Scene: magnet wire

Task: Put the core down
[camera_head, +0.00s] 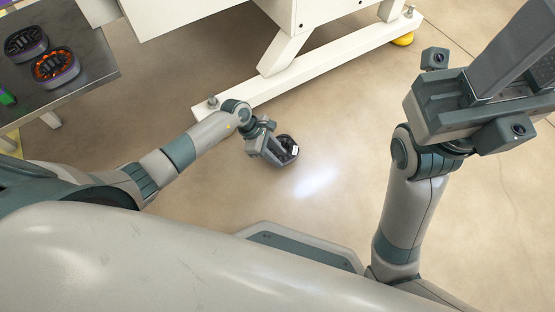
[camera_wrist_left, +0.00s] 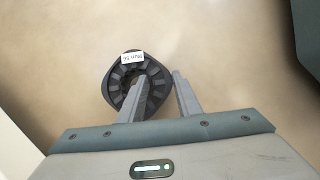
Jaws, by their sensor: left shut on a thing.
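My left gripper (camera_head: 284,155) is shut on the wall of a dark ring-shaped core (camera_head: 290,142), held out over the floor. In the left wrist view the core (camera_wrist_left: 113,78) shows inner slots and a white label. There, one finger of my left gripper (camera_wrist_left: 160,90) reaches into the ring and the other is outside its right side. My right gripper (camera_head: 520,60) is large at the upper right of the head view, pointing up and right. Its fingertips are cut off, and I cannot tell whether it is open.
A grey metal table (camera_head: 92,62) at the upper left bears a dark core (camera_head: 26,42), a core with orange windings (camera_head: 56,67) and a green object (camera_head: 6,97). A white machine frame (camera_head: 310,72) stands ahead. Bare floor (camera_head: 335,200) lies between my arms.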

